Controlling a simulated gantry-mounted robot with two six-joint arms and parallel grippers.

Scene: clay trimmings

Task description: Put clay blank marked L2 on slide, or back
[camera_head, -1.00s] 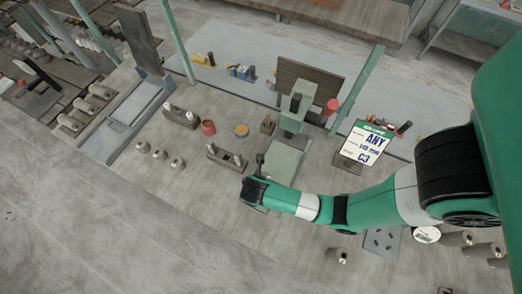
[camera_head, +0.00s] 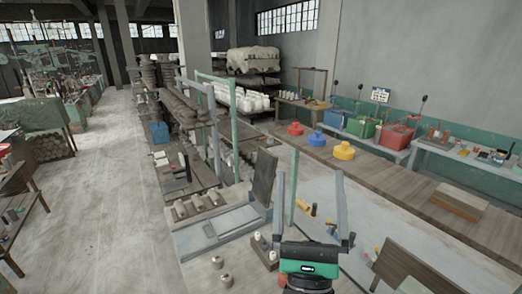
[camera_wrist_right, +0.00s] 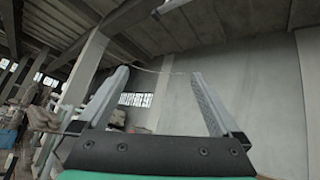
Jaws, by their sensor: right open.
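My right gripper (camera_head: 310,176) is raised in front of the head camera, fingers pointing up, open and empty. Small clay blanks (camera_head: 217,262) stand on the bench at the bottom. More pale pieces sit in a dark holder (camera_head: 261,243) left of the gripper. A long grey board, possibly the slide (camera_head: 228,226), lies left of the gripper below a dark upright panel (camera_head: 264,177). No L2 mark is readable. My left gripper is not in view.
Several clay cylinders (camera_head: 198,205) lie on a rack left of the grey board. A green post (camera_head: 292,182) rises close to my right gripper. A wooden table (camera_head: 395,184) with coloured lidded pots stands behind on the right. The floor aisle (camera_head: 110,200) at left is clear.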

